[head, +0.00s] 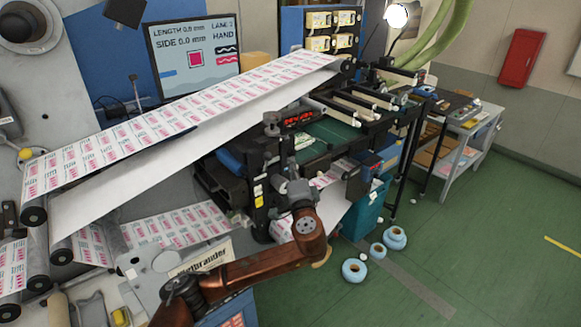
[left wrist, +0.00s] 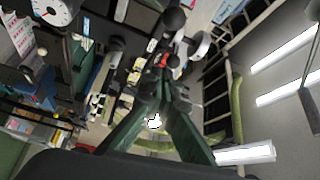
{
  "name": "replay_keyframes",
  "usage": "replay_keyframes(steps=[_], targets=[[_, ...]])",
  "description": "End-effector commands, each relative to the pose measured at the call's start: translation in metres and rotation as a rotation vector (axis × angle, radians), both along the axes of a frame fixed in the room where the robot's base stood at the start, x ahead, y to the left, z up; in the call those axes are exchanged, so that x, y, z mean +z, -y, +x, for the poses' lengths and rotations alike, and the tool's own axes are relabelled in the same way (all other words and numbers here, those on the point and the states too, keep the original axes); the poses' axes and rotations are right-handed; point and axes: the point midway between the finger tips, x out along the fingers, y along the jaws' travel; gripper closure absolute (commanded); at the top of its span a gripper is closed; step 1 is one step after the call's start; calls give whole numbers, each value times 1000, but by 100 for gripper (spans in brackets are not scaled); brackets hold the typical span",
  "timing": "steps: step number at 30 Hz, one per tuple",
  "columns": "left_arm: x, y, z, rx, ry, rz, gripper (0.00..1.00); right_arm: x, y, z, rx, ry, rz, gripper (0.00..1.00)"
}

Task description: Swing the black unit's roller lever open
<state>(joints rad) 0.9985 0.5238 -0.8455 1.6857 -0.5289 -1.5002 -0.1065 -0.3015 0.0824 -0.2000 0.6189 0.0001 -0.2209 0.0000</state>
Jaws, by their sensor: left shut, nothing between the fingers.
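The black unit (head: 256,188) stands at the near end of the machine, with a small yellow label on its side. A dark lever with round black knobs (head: 271,124) stands up at its top. In the left wrist view a black ball knob (left wrist: 174,20) and a pale round end beside it are just beyond my fingertips. My left gripper (head: 290,164) points up beside the black unit, close to the lever; I cannot tell whether it touches. Its fingers (left wrist: 165,92) are shut with nothing between them. The roller behind the lever is mostly hidden. My right gripper is not in view.
A printed label web (head: 180,115) slopes over the machine to the upper right. A monitor (head: 195,58) stands behind it. Blue rolls (head: 354,271) lie on the green floor beside a teal bin (head: 367,210). The floor at right is open.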

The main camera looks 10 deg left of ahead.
Motion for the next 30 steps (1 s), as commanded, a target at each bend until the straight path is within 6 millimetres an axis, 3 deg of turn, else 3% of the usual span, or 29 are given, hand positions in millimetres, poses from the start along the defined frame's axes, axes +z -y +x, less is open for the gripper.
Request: replay_keyframes(steps=[11, 21, 30], targets=[[10, -26, 60, 2, 0, 2, 100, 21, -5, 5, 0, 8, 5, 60], [1, -52, 34, 1, 0, 0, 100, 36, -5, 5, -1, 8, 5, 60], [-2, -54, 32, 0, -1, -1, 100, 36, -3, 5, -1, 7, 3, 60]])
